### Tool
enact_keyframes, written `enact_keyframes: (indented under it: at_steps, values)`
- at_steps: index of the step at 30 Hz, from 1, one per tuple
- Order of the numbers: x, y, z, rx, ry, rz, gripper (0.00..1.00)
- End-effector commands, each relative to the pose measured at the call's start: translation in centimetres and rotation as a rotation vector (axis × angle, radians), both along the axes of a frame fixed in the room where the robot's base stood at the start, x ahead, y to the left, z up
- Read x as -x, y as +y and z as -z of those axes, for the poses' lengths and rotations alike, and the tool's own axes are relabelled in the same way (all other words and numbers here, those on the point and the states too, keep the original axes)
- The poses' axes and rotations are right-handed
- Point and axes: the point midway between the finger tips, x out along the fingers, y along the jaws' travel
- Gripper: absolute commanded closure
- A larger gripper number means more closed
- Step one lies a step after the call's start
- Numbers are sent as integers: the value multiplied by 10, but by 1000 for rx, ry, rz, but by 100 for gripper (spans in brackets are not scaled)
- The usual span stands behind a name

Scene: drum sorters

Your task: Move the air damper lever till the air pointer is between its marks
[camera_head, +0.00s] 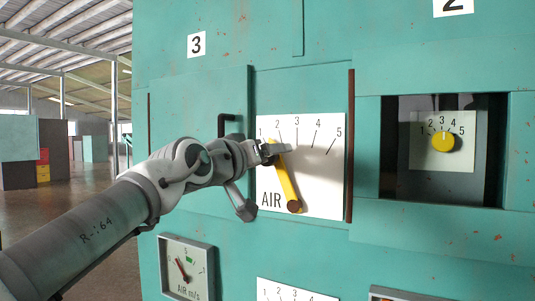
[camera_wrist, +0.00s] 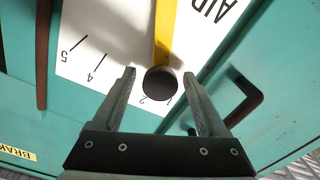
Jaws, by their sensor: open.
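The air damper lever (camera_head: 286,181) is a yellow bar on the white AIR plate (camera_head: 321,183), numbered 1 to 5. It leans up and left from its dark pivot, its upper end near 1 and 2. In the wrist view its round black knob (camera_wrist: 160,83) lies between the fingers of my gripper (camera_wrist: 158,73), which is open, with a gap on each side. In the head view my gripper (camera_head: 268,151) covers the knob. The AIR m/s gauge (camera_head: 209,284) is at lower left. Its red pointer (camera_head: 182,269) leans up-left, left of the green mark (camera_head: 188,260).
A black handle (camera_head: 226,122) stands out from the teal panel just left of the plate. A dark red vertical strip (camera_head: 350,145) borders the plate's right side. A recess at right holds a yellow dial (camera_head: 443,142). A second numbered plate (camera_head: 295,293) is partly visible below.

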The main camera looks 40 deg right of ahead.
Motion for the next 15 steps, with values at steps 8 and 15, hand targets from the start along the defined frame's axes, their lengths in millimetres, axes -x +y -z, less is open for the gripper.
enact_keyframes:
  at_steps: [8, 15]
  values:
    - [0, 0, 0, 0, 0, 0, 57]
    - [0, 0, 0, 0, 0, 0, 100]
